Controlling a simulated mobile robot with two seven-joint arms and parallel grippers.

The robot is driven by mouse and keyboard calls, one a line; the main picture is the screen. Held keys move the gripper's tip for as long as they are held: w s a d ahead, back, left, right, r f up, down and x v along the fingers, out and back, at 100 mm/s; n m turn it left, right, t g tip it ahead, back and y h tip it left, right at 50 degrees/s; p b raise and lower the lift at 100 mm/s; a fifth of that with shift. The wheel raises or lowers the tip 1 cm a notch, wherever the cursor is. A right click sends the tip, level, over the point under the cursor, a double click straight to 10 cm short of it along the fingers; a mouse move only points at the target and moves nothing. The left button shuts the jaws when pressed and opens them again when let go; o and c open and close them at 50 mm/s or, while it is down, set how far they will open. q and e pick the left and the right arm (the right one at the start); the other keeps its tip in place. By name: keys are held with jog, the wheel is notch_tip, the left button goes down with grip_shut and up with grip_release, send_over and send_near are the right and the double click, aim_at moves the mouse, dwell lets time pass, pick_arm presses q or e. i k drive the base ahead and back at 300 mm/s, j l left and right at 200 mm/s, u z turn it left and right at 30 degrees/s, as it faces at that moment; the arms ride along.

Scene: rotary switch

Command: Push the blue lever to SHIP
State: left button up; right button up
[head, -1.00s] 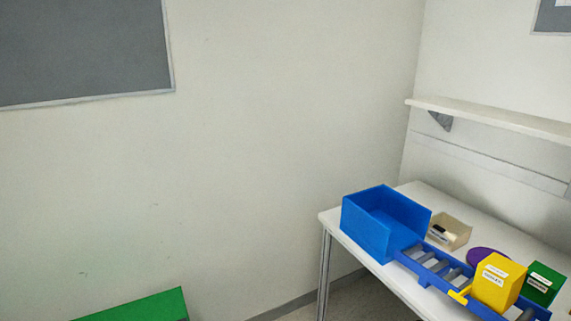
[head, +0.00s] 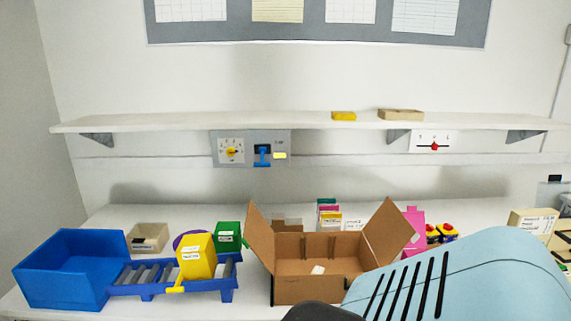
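The blue lever (head: 262,155) is on a grey panel (head: 282,137) mounted on the wall below the shelf. A yellow piece sticks out to its right. A dial with a yellow knob (head: 232,151) is on the same panel, to the left. The panel's lettering is too small to read, so I cannot tell which position is SHIP. Neither of my grippers shows in the head view. A light blue part of my own arm or body fills the lower right.
A long shelf (head: 220,123) overhangs the panel. On the table, a blue bin (head: 70,265), a roller conveyor (head: 150,277) with a yellow box (head: 196,256), a green box (head: 228,236) and an open cardboard box (head: 318,282) stand below. A red slider panel (head: 433,142) is to the right.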

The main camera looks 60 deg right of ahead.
aim_at(262, 151)
jog(key=z, duration=1.7)
jog(key=u, duration=1.2)
jog(key=k+l+u, duration=0.1)
jog(key=u, duration=0.2)
jog(key=k+l, duration=0.15)
jog(key=l, duration=0.2)
jog(key=k+l, duration=0.15)
jog(key=l, duration=0.2)
